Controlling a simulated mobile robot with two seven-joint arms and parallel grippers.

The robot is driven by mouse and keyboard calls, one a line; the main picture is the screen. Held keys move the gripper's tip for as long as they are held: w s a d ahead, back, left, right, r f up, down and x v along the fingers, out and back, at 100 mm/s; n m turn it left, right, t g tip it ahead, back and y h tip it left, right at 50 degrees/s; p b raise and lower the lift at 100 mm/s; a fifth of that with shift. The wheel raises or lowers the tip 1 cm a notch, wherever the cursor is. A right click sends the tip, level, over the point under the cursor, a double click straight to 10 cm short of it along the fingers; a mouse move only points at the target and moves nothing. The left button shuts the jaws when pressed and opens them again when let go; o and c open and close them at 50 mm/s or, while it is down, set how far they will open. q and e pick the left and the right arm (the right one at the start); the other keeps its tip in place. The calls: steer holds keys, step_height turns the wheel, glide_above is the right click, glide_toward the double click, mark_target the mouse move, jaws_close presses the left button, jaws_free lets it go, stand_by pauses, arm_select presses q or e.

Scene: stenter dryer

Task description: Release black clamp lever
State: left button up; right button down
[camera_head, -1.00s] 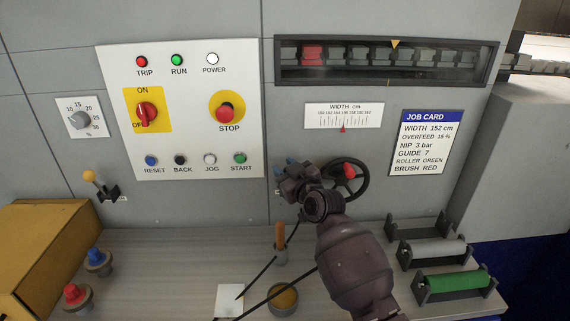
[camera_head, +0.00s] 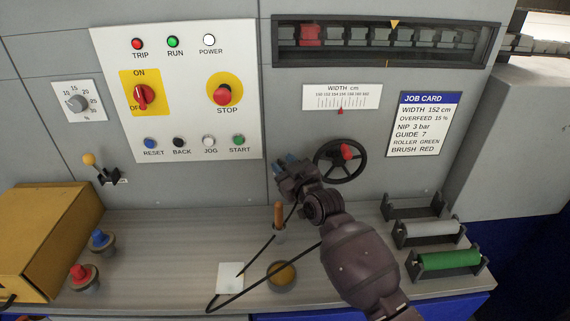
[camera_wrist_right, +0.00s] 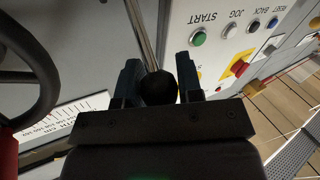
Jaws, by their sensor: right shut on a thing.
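The black clamp lever shows in the right wrist view as a bare metal rod (camera_wrist_right: 141,32) ending in a round black knob (camera_wrist_right: 158,88). My right gripper (camera_wrist_right: 159,82) has its two blue fingers on either side of that knob and is shut on it. In the head view my right gripper (camera_head: 287,168) is against the grey machine front, left of the black handwheel (camera_head: 340,161). The lever itself is hidden there behind the gripper. My left gripper is in neither view.
The handwheel with its red handle (camera_head: 346,151) is close to the right of my gripper. A brown-handled tool (camera_head: 279,215) stands upright below it, near a round pot (camera_head: 281,276). The button panel (camera_head: 190,115) is up to the left. Rollers (camera_head: 450,260) rest at the right.

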steer(key=shift+s+a, duration=0.1)
steer(key=shift+a, duration=0.05)
steer(key=c, duration=1.2)
jaws_free()
steer(key=o, duration=0.4)
steer(key=shift+s+a+r, duration=0.1)
steer(key=shift+s, duration=0.1)
steer(key=shift+w, duration=0.15)
steer(key=b+v, duration=0.1)
steer(key=v, duration=1)
